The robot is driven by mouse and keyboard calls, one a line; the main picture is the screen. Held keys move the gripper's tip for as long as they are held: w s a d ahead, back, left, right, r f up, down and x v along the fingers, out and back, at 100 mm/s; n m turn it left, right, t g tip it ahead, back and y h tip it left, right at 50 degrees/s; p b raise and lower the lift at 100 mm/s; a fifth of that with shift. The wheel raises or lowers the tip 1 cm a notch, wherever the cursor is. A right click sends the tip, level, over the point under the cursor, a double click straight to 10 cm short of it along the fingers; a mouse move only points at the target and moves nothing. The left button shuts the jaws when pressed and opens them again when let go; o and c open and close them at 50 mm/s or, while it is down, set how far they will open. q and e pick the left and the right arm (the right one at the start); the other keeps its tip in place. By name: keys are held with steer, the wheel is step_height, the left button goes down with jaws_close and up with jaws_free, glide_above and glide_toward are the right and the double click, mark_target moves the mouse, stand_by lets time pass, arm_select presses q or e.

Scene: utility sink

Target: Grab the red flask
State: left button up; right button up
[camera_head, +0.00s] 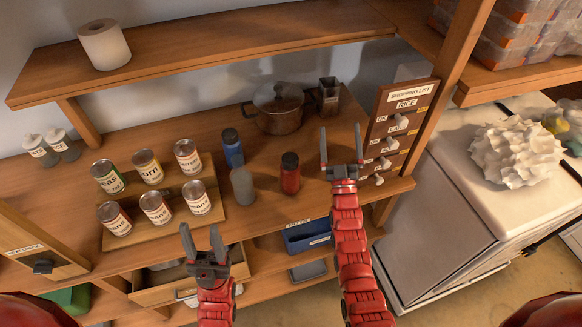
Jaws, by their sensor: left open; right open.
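The red flask (290,178) with a dark cap stands upright on the wooden shelf, right of a grey flask (242,187) and a blue flask (232,148). My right gripper (341,150) is open and empty, a little to the right of the red flask, its fingers pointing away from me. It does not appear to touch the flask. My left gripper (203,240) is open and empty, near the shelf's front edge, below and left of the grey flask. The red flask is fully visible.
Several cans (155,206) stand on a stepped wooden rack at the left. A pot (279,109) and a metal grater-like object (328,96) stand behind the flasks. A shopping list board (404,108) is at the right. An upper shelf (210,57) with a paper roll (105,44) overhangs the back.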

steer(key=w+a+f+n+g, duration=0.2)
steer(key=w+a+g, duration=0.15)
steer(key=w, duration=0.45)
steer(key=w+a+f+n+g, duration=0.3)
steer(key=w+g, duration=0.1)
steer(key=w, duration=0.4)
step_height(320, 180, up, 8)
steer(key=n+g+h+b, duration=0.1)
steer(key=n+g+h, duration=0.1)
steer(key=n+g, duration=1.25)
glide_above(291, 157)
steer(key=m+g, duration=0.3)
steer(key=f+b, duration=1.1)
steer(key=shift+a+f, duration=0.2)
steer(key=shift+f, duration=0.05)
steer(key=shift+d+f, duration=0.15)
steer(key=shift+f, duration=0.4)
step_height(291, 157, down, 3)
steer(key=p, duration=0.2)
steer(key=shift+s+f+p, duration=0.15)
steer(key=shift+p, duration=0.15)
steer(key=shift+f, duration=0.45)
steer(key=shift+c, duration=0.3)
